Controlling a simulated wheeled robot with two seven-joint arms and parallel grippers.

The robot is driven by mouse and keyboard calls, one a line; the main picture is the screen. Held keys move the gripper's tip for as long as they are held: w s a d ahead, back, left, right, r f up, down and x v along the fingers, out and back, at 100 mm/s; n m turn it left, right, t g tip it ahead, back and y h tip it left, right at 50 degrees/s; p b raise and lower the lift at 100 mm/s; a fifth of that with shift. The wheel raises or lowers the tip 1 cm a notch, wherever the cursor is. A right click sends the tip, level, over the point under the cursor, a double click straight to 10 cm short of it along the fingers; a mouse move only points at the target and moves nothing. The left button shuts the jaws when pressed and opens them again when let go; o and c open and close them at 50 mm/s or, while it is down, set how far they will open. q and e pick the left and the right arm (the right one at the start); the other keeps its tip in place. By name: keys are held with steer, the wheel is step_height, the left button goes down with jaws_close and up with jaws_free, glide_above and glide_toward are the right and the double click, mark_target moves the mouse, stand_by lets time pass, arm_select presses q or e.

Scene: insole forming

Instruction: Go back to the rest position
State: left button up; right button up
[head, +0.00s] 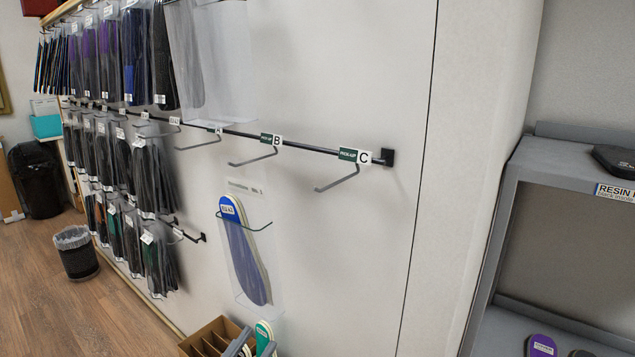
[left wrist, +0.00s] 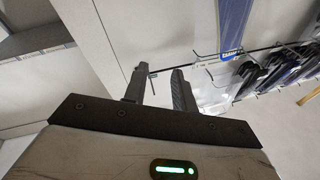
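My left gripper (left wrist: 160,78) shows in the left wrist view with its two dark fingers apart and nothing between them. My right gripper is in neither view.
A wall rack holds bagged insoles (head: 105,50) at left and empty pick-up hooks, including C (head: 340,182). A clear holder (head: 248,250) holds a blue insole. A grey shelf unit (head: 490,240) stands at right. A black bin (head: 36,180) and mesh basket (head: 77,254) stand on the floor.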

arm_select(q)
steer(key=s+a+f+n+g+y, duration=0.2)
steer(key=s+f+n+g, duration=0.1)
steer(key=s+f, duration=0.4)
steer(key=s+a+f+n+g+y, duration=0.2)
steer(key=s+f, duration=0.5)
steer(key=f, duration=0.4)
steer(key=n+g+y, duration=0.1)
steer(key=g, duration=0.1)
steer(key=shift+a+f+n+g+y, duration=0.25)
steer(key=shift+f+n+g+y, duration=0.05)
steer(key=shift+f+n+g, duration=0.1)
